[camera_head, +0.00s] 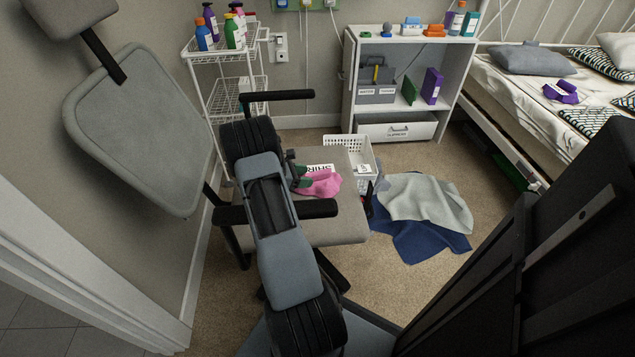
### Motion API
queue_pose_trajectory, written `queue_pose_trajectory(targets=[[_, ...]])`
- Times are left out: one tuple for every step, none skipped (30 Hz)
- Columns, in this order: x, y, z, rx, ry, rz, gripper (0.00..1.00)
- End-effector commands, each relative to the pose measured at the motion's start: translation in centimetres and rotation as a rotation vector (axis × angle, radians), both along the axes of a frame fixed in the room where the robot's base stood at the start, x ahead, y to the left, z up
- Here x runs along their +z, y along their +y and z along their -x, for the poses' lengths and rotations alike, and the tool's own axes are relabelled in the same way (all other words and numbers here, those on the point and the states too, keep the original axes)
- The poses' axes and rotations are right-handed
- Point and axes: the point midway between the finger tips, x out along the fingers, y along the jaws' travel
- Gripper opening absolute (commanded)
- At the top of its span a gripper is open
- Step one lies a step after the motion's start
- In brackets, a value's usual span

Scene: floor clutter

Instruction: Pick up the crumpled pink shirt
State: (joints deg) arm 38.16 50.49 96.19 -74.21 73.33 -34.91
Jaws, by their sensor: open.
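The crumpled pink shirt (322,183) lies in a heap on the seat of the grey office chair (340,222). My arm reaches across the chair from the front, and my gripper (302,177) is at the left edge of the shirt. Its jaws are open, with dark green fingertips close to the cloth. I cannot tell whether they touch it. My arm hides part of the seat.
A white basket (352,152) stands behind the seat. A grey cloth (425,200) and a dark blue cloth (425,243) lie on the carpet at right. A shelf (397,50), wire cart (222,85) and bed (545,95) stand behind. Chair armrests flank my arm.

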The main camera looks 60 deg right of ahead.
Motion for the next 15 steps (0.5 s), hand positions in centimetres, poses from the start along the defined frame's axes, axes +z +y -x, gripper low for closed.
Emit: queue_pose_trajectory(targets=[[-0.24, -0.23, 0.25, -0.001, 0.0, 0.0, 0.55], [-0.23, -0.3, 0.29, -0.001, 0.0, 0.0, 0.55], [-0.19, -0.32, 0.3, 0.0, 0.0, 0.0, 0.55], [-0.17, -0.31, 0.29, 0.0, 0.0, 0.0, 0.55], [-0.14, -0.3, 0.28, 0.0, 0.0, 0.0, 0.55], [-0.13, -0.29, 0.27, 0.001, 0.0, 0.0, 0.55], [-0.13, -0.29, 0.27, 0.0, 0.0, 0.0, 0.55], [-0.13, -0.3, 0.27, 0.0, 0.0, 0.0, 0.53], [-0.12, -0.29, 0.26, 0.0, 0.0, 0.0, 0.5], [-0.12, -0.29, 0.26, 0.0, 0.0, 0.0, 0.47], [-0.12, -0.29, 0.26, 0.0, 0.0, 0.0, 0.44], [-0.12, -0.29, 0.26, 0.0, 0.0, 0.0, 0.4], [-0.12, -0.29, 0.26, 0.0, 0.0, 0.0, 0.37], [-0.12, -0.29, 0.26, 0.0, 0.0, 0.0, 0.34], [-0.12, -0.29, 0.26, 0.0, 0.0, 0.0, 0.3]])
